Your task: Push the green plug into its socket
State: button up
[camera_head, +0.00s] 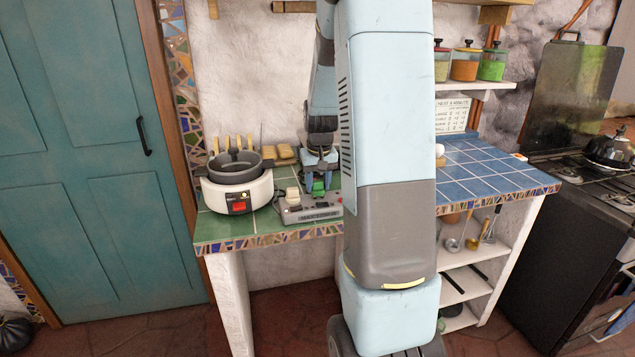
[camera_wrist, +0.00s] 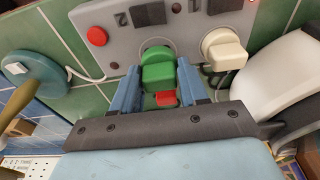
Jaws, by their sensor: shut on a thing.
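The green plug (camera_wrist: 157,68) is between the two blue fingers of my gripper (camera_wrist: 158,80), which is shut on it. A small red part (camera_wrist: 166,98) shows just below the plug, between the fingers. The plug is right at the face of the grey socket box (camera_wrist: 122,36), over a round socket outline. I cannot tell how deep it sits, as the plug hides the socket. In the head view my gripper (camera_head: 318,182) points down at the back of the socket box (camera_head: 308,208), with a bit of green plug (camera_head: 318,188) showing.
A cream plug (camera_wrist: 224,48) sits on the box right of the green one, with a red button (camera_wrist: 97,36) at left. A white cooker (camera_head: 236,192) with a grey pot stands left of the box. A teal disc-shaped thing (camera_wrist: 35,82) lies left in the wrist view.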

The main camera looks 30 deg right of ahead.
aim_at(320, 192)
jog(key=shift+f, duration=0.7)
dwell(0.5)
jog(key=o, duration=1.1)
jog(key=shift+c, duration=0.2)
jog(key=shift+r, duration=0.1)
notch_tip(320, 192, up, 13)
jog(key=s, duration=0.2)
jog(key=s+a+r+n+t, duration=0.2)
jog(key=s+a+r, duration=0.5)
jog(key=s+a, duration=0.35)
jog(key=s+a+t, duration=0.1)
jog(key=s+a, duration=0.3)
jog(key=s, duration=0.2)
jog(key=s+a+n, duration=0.1)
jog(key=s+a, duration=0.3)
jog(key=s, duration=0.3)
jog(key=shift+t, duration=0.4)
